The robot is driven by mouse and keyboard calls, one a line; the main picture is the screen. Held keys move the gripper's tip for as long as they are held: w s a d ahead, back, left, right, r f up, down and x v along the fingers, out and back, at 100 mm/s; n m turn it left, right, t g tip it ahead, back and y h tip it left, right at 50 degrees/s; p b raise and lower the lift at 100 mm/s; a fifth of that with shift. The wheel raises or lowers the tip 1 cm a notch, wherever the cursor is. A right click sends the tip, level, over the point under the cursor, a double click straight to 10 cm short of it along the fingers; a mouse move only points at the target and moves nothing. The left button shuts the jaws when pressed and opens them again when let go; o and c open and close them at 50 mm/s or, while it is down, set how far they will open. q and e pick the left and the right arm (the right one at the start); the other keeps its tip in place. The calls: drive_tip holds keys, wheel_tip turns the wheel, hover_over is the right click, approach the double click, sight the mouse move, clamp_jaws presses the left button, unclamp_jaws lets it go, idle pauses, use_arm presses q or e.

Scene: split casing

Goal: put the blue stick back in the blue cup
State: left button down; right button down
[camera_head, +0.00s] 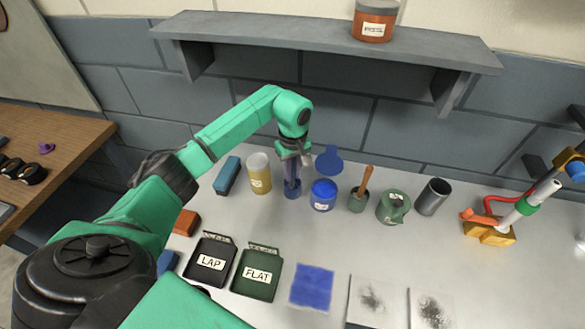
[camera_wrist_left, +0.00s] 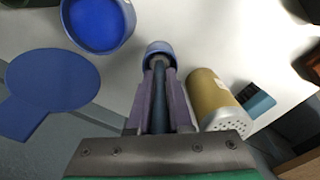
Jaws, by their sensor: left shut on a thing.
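My left gripper (camera_head: 292,178) is above and at the small blue cup (camera_head: 292,191), which stands on the bench between a yellow-tan container and a blue tub. In the left wrist view its purple fingers (camera_wrist_left: 160,92) are shut on the dark blue stick (camera_wrist_left: 173,105). The stick runs lengthwise between the fingers toward the blue cup (camera_wrist_left: 160,47). Its far end overlaps the cup's mouth; I cannot tell how deep it is. The gripper hides much of the stick in the head view. My right gripper is not in view.
The yellow-tan container (camera_head: 259,174) stands close left of the cup. A shelf (camera_head: 320,38) overhangs behind.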

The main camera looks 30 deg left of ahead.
use_arm(q)
drive_tip(key=shift+f, duration=0.25)
drive_tip(key=shift+f+b, duration=0.2)
drive_tip(key=shift+b, duration=0.1)
drive_tip(key=c, duration=0.8)
unclamp_jaws()
drive_tip(key=shift+c, duration=0.2)
drive_tip(key=shift+r, duration=0.1)
drive_tip(key=shift+r, duration=0.3)
wheel_tip(320, 180, up, 7)
drive_tip(key=b, duration=0.2)
drive_tip(key=shift+b, duration=0.3)
drive_tip(key=shift+r, duration=0.1)
